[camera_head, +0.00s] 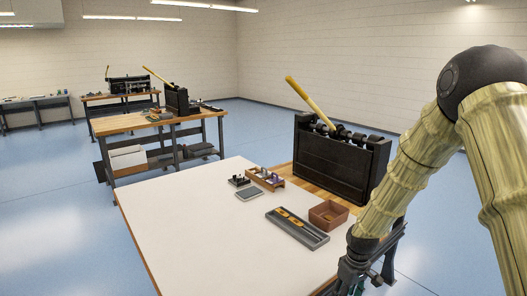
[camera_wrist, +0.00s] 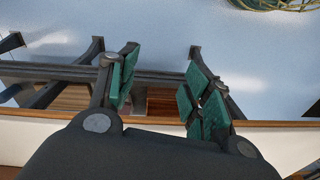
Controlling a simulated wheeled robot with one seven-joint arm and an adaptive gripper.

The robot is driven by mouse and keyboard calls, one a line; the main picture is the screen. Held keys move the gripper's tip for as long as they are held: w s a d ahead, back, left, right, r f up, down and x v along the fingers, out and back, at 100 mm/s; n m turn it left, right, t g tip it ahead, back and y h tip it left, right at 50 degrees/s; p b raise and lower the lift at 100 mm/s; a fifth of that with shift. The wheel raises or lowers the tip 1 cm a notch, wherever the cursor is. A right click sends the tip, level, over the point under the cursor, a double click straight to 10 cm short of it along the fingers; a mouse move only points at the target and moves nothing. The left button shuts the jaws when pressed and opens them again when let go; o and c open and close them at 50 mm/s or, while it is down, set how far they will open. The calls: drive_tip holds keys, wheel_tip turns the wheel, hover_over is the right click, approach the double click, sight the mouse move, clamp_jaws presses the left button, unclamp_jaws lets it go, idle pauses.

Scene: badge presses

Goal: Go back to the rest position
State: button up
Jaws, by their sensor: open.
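My gripper (camera_head: 357,284) hangs at the lower right of the head view, by the right edge of the white-topped table (camera_head: 190,222). My arm reaches down to it from the upper right. In the wrist view my gripper (camera_wrist: 158,86) has its two green-padded fingers spread apart, with nothing held between them. The pale table edge (camera_wrist: 285,140) crosses below the fingers there, with dark frame bars and blue floor beyond. In the head view the fingertips are partly cut off by the bottom of the picture.
A black press (camera_head: 335,160) with a yellow lever stands at the table's far right. Near it are a brown box (camera_head: 328,215), a grey tray (camera_head: 297,228) and a small wooden holder (camera_head: 265,179). The table's left and front are bare. Other workbenches (camera_head: 165,122) stand behind.

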drive_tip(key=s+a+f+m, duration=0.2)
drive_tip(key=s+a+f, duration=0.1)
drive_tip(key=s+f, duration=1.15)
drive_tip(key=s+f+m, duration=0.2)
drive_tip(key=s+f, duration=0.2)
drive_tip(key=s, duration=0.8)
drive_tip(key=s+f+m, duration=0.2)
drive_tip(key=s+f, duration=0.2)
drive_tip(key=s, duration=0.8)
drive_tip(key=shift+h+b, duration=0.3)
drive_tip(key=shift+b, duration=0.05)
drive_tip(key=shift+s+d, duration=0.1)
